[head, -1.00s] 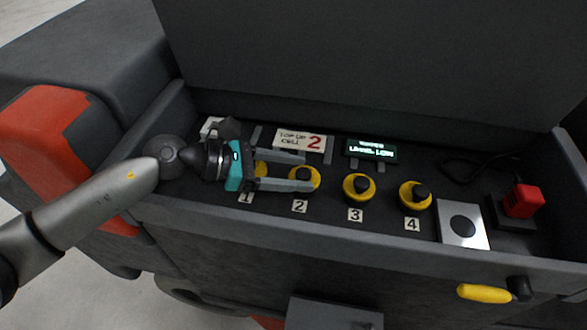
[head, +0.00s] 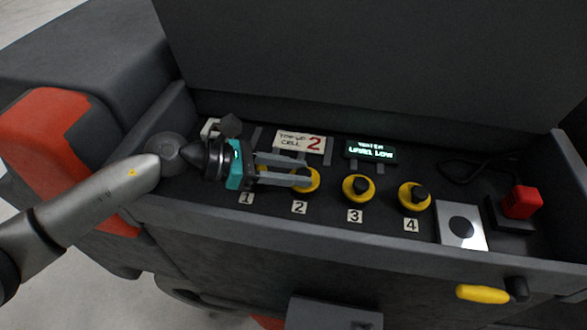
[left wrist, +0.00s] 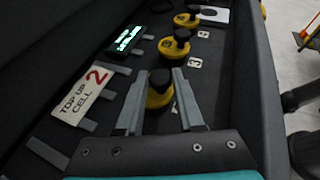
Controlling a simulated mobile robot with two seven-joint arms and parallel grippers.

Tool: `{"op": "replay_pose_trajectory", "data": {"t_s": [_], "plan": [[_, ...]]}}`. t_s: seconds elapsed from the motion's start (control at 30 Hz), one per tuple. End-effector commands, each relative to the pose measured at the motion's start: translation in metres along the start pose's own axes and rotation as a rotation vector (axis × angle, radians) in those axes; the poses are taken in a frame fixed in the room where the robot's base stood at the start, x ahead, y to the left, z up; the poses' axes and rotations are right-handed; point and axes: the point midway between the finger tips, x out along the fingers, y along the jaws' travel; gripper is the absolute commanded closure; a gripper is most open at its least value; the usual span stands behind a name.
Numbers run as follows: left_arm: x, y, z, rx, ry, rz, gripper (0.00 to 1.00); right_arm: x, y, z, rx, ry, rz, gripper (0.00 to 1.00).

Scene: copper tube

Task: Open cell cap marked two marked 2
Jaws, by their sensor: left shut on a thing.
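The cell 2 cap (head: 314,180) is a yellow ring with a black knob, behind the label "2" (head: 299,207). My left gripper (head: 304,171) reaches in from the left and is shut on this cap's black knob, partly hiding it in the head view. In the left wrist view the knob (left wrist: 160,79) stands between the two grey fingers (left wrist: 159,73), with the yellow ring (left wrist: 158,99) below it. The cap looks seated on the panel. A sign (head: 301,141) reads "TOP UP CELL 2". My right gripper is not in view.
Caps 3 (head: 358,189) and 4 (head: 414,196) stand to the right. Further right are a metal plate (head: 446,238) and a red block (head: 521,201). A lit display (head: 370,151) stands behind the caps. The tray's front wall (head: 350,243) runs along the near side.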

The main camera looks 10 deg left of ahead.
Motion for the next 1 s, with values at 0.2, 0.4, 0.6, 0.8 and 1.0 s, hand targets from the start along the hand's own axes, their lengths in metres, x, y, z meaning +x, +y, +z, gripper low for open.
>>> {"op": "replay_pose_trajectory", "data": {"t_s": [0.2,0.4,0.6,0.8,1.0], "plan": [[-0.002,0.006,0.011,-0.104,0.047,-0.043,1.00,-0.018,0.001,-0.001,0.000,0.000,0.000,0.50],[-0.002,0.013,0.018,-0.234,0.106,-0.097,1.00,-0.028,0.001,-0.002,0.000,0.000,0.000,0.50],[0.000,0.020,0.022,-0.353,0.159,-0.146,1.00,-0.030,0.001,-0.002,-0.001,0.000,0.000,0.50],[0.001,0.025,0.025,-0.440,0.197,-0.183,1.00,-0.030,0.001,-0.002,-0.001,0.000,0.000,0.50],[0.002,0.028,0.026,-0.485,0.218,-0.201,1.00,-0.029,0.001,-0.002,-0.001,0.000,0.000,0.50]]}}
